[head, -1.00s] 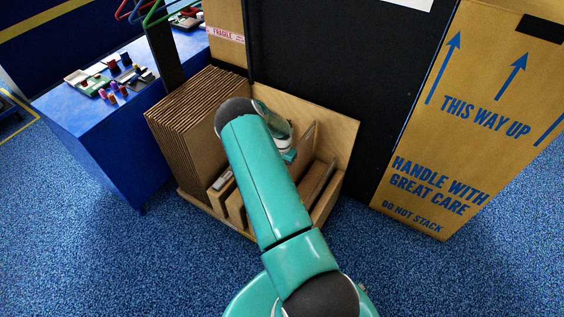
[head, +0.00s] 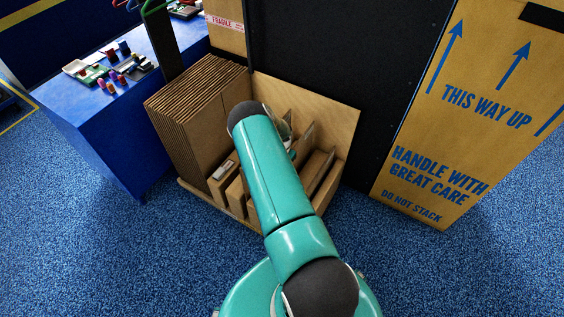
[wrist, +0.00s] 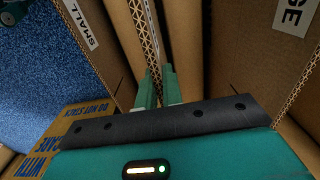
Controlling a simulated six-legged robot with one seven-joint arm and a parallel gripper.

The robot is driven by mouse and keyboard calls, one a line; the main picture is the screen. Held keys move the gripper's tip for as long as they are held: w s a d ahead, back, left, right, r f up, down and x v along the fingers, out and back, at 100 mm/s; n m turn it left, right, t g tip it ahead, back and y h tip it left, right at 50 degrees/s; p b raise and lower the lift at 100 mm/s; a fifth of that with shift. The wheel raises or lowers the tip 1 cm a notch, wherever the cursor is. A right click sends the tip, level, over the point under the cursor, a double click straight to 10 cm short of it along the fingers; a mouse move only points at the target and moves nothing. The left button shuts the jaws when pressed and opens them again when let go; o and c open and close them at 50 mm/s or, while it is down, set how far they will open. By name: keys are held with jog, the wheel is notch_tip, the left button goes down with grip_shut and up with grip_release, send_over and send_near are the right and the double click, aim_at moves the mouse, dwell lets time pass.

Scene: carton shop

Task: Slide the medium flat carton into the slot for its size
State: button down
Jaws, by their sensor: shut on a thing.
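My gripper (wrist: 159,88) is shut on the top edge of a brown corrugated carton (wrist: 149,35) in the wrist view. In the head view the slotted wooden rack (head: 340,108) stands ahead, and my arm covers the gripper and most of the held carton.
Several tall flat cartons (head: 190,112) stand packed at the rack's left. A blue table (head: 100,125) with small items is further left. A black panel (head: 330,60) stands behind the rack. A large printed carton (head: 470,120) stands at the right. Blue floor is open in front.

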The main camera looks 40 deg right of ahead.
jog(key=shift+f, duration=1.75)
jog(key=c, duration=1.5)
grip_release()
jog(key=shift+r, duration=0.1)
notch_tip(320, 180, up, 14)
jog(key=shift+f, duration=0.15)
